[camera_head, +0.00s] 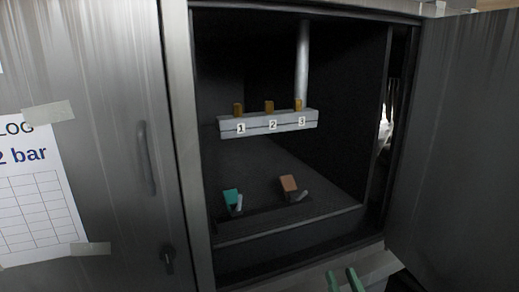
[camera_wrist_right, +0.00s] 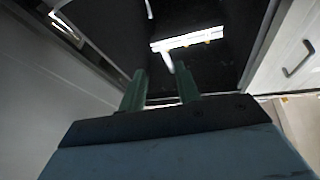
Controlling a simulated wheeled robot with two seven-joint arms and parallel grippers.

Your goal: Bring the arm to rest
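My right gripper (camera_head: 341,272) shows at the bottom of the head view, in front of the open cabinet and below its opening. Its two green fingers are apart with nothing between them. In the right wrist view the gripper (camera_wrist_right: 160,68) also shows spread fingers, pointing toward the dark cabinet interior. My left gripper is not in view.
The cabinet holds a grey bar (camera_head: 269,124) numbered 1 to 3 with orange-brown pieces on top. A teal block (camera_head: 231,196) and a brown block (camera_head: 289,183) sit lower inside. The open door (camera_head: 458,150) stands at right; a closed door (camera_head: 100,90) is at left.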

